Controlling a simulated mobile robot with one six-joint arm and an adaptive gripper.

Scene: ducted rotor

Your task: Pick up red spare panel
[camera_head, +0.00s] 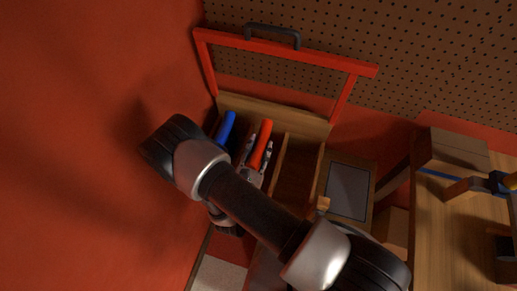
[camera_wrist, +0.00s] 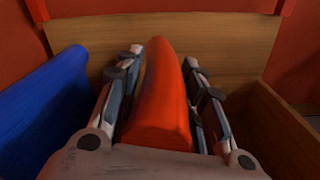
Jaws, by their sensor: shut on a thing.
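The red spare panel (camera_wrist: 160,98) is a curved, upright red piece in the middle of the wrist view. It also shows in the head view (camera_head: 261,146), standing in a wooden compartment. My gripper (camera_wrist: 161,88) has one finger on each side of the red panel and is shut on it. In the head view my gripper (camera_head: 256,160) shows partly beside the panel, with my arm covering the area below it. The panel's lower part is hidden by the gripper body in the wrist view.
A blue panel (camera_wrist: 42,100) stands close on the left; it also shows in the head view (camera_head: 225,128). Wooden walls (camera_wrist: 180,48) enclose the compartment at the back and right. An empty compartment (camera_head: 295,172) lies to the right. A red frame (camera_head: 285,50) with a dark handle rises behind.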

